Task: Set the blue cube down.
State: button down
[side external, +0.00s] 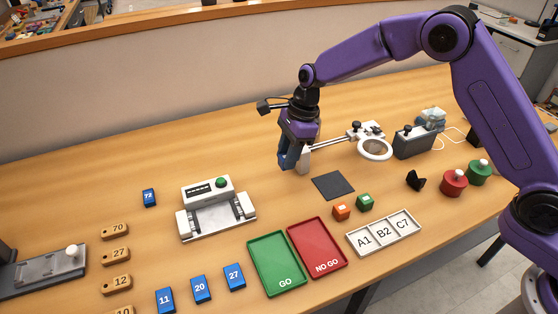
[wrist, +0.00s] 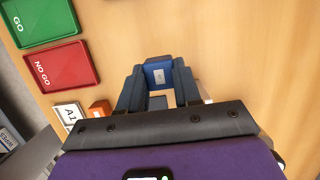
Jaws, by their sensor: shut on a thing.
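The blue cube (wrist: 157,74) shows in the wrist view between the two fingers of my gripper (wrist: 157,82), with a pale label on its face. My gripper is shut on it. In the side view my gripper (side external: 289,160) points down over the wooden table, left of and behind the dark square mat (side external: 333,185). There the cube is hard to tell from the dark blue fingers. Whether it touches the table or hangs just above it, I cannot tell.
A magnifier (side external: 375,149) on an arm stands close to the right of my gripper. An orange cube (side external: 341,211) and a green cube (side external: 364,202) sit in front of the mat. Green (side external: 277,263) and red (side external: 317,247) trays lie nearer.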

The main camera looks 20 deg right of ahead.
jog(key=s+d+r, duration=0.5)
jog(key=s+r, duration=0.1)
jog(key=s, duration=0.3)
jog(key=w+d+m, duration=0.1)
jog(key=w+d, duration=0.2)
jog(key=w, duration=0.1)
jog(key=w+d+m, duration=0.2)
jog(key=w+d, duration=0.1)
jog(key=w, duration=0.2)
jog(key=w+d+f+m+t, duration=0.1)
jog(key=w+d+m, duration=0.1)
jog(key=w+d, duration=0.1)
jog(key=shift+w+d+f, duration=0.1)
jog(key=shift+w+d, duration=0.3)
jog(key=shift+w, duration=0.35)
jog(key=w+d+f+m+t+h, duration=0.15)
jog(key=w+d+m, duration=0.25)
jog(key=w+d, duration=0.5)
jog(key=shift+y, duration=0.25)
jog(key=f, duration=0.1)
jog(key=s+d+f, duration=0.1)
jog(key=f, duration=0.1)
jog(key=s+d+f, duration=0.1)
jog(key=f, duration=0.1)
jog(key=shift+d+f, duration=0.15)
jog(key=shift+f, duration=0.1)
jog(key=shift+w+f, duration=0.1)
jog(key=shift+f, duration=2.2)
jog(key=shift+f, duration=0.1)
